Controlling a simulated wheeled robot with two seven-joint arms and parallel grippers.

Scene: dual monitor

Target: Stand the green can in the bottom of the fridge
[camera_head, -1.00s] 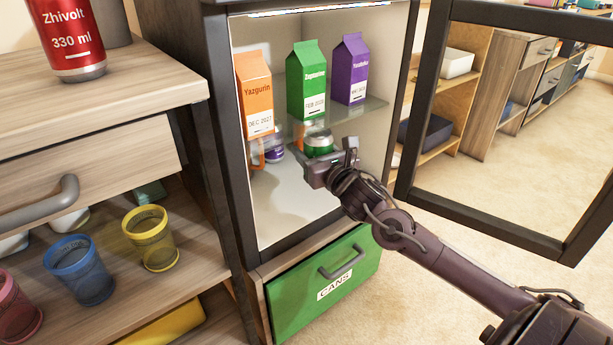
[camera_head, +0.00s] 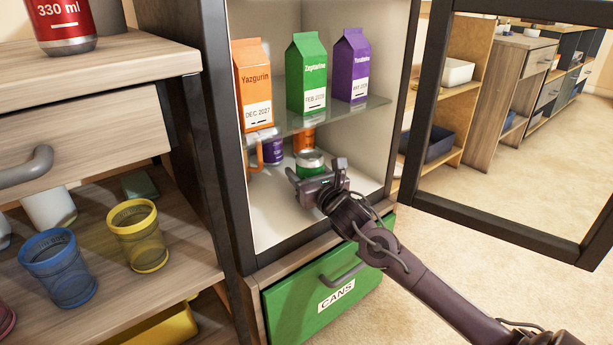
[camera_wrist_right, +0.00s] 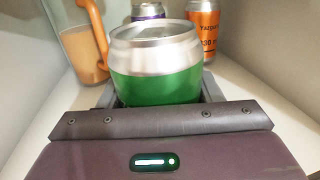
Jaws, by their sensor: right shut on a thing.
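The green can (camera_head: 311,160) with a silver top is upright in the lower compartment of the fridge (camera_head: 272,212), below the glass shelf. My right gripper (camera_head: 310,178) reaches in through the open front and is shut on the can. In the right wrist view the green can (camera_wrist_right: 156,68) sits between the fingers of my right gripper (camera_wrist_right: 158,95), close to the camera. The can's base is hidden by the gripper, so I cannot tell whether it touches the fridge floor. My left gripper is not in view.
An orange can (camera_head: 303,140), a purple can (camera_head: 272,149) and an orange-handled cup (camera_head: 254,157) stand behind and left. Orange, green and purple cartons (camera_head: 306,75) stand on the glass shelf (camera_head: 345,112). The fridge door (camera_head: 428,110) is open at right.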

